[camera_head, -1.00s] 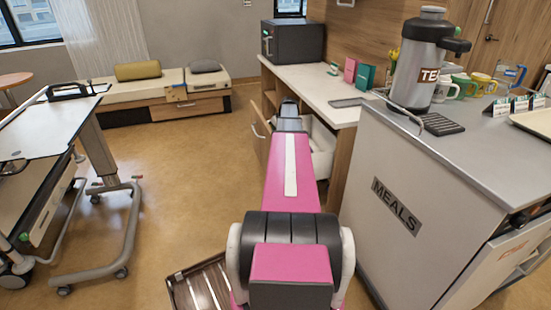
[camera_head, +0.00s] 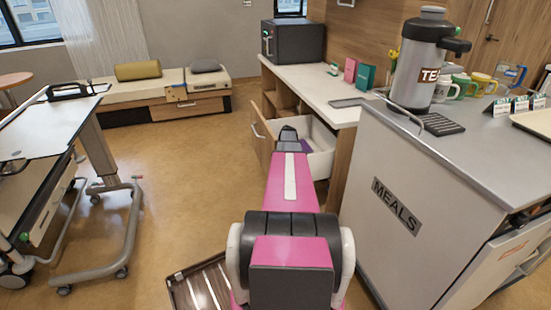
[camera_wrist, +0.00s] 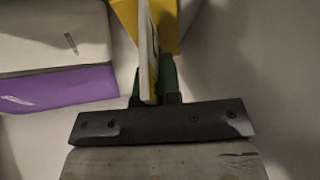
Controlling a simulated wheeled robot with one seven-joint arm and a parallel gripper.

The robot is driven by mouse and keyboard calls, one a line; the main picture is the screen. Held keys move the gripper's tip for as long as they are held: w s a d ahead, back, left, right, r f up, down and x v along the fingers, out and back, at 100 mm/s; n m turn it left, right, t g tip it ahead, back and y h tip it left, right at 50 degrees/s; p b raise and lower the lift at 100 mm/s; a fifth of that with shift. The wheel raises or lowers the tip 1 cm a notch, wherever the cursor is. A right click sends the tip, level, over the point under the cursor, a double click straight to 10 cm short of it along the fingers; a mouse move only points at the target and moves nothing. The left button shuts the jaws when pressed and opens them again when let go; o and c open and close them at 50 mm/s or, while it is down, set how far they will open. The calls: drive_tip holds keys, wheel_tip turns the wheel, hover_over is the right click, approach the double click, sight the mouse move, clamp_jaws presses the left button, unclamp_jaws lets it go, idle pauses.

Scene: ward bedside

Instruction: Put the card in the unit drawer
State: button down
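The unit drawer (camera_head: 321,137) stands open below the white counter, its pale inside showing. My gripper (camera_head: 289,132) is at the drawer opening in the head view, its fingertips mostly hidden by my arm. In the wrist view my gripper (camera_wrist: 153,92) has its dark green fingers close together on a thin yellow and white card (camera_wrist: 148,50), seen nearly edge-on. The card points away from the gripper, between pale drawer surfaces. I cannot tell whether the card touches the drawer floor.
A purple and white item (camera_wrist: 60,88) lies left of the card inside the drawer. The white counter (camera_head: 312,82) overhangs the drawer. The grey meals cart (camera_head: 385,190) stands close on the right. Open floor (camera_head: 190,165) lies to the left.

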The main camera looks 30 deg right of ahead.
drive_tip(key=shift+f, duration=0.3)
drive_tip(key=shift+f, duration=0.15)
drive_tip(key=c, duration=1.3)
unclamp_jaws()
drive_tip(key=v, duration=1.2)
drive_tip(key=shift+s, duration=0.1)
